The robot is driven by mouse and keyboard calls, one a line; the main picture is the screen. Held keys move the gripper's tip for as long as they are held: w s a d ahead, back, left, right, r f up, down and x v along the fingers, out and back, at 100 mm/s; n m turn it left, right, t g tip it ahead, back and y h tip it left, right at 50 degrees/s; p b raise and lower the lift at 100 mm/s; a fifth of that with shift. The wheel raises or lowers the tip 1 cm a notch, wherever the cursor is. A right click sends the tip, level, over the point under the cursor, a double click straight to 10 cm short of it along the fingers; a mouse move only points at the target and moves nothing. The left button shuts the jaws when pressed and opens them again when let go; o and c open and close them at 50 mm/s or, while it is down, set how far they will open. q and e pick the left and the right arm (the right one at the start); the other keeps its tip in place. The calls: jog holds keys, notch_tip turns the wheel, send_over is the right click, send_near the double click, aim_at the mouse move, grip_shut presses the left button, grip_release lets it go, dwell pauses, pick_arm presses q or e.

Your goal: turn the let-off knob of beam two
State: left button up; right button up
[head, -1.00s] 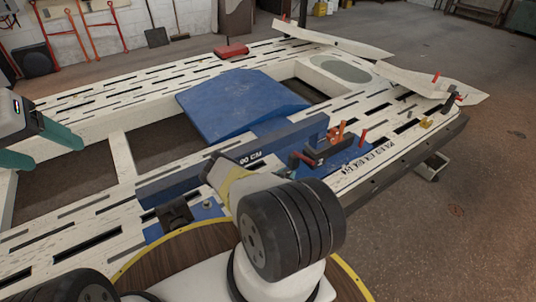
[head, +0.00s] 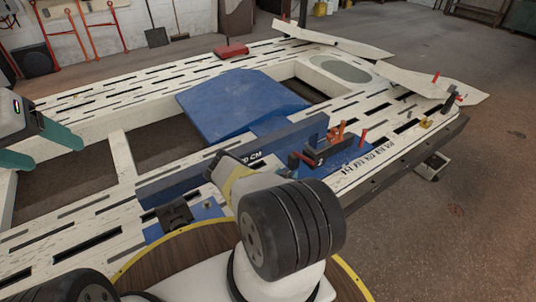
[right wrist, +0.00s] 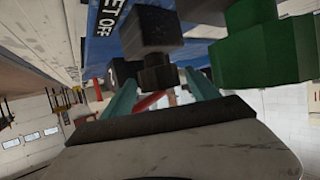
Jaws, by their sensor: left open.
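In the right wrist view, a blue panel (right wrist: 101,48) carries white "LET OFF" lettering. A dark knob-like block (right wrist: 152,28) with a narrower dark end stands beside it, and a green block (right wrist: 262,45) is to its right. I cannot tell which part is beam two's knob. My right gripper (right wrist: 160,88) has its teal fingers apart, with the block's narrower end showing between them; contact cannot be told. My left gripper (head: 57,154) is open and empty above the frame's left side.
The slotted white frame (head: 75,97) bears a blue sloped plate (head: 240,103) and a long blue bar (head: 172,183). Red and orange levers (head: 338,133) stand right of my right arm. A red box (head: 231,51) sits at the back. Open floor lies to the right.

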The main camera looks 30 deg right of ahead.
jog(key=v, duration=0.7)
jog(key=shift+s+a+r, duration=0.2)
jog(key=shift+s+a, duration=0.05)
dwell(0.3)
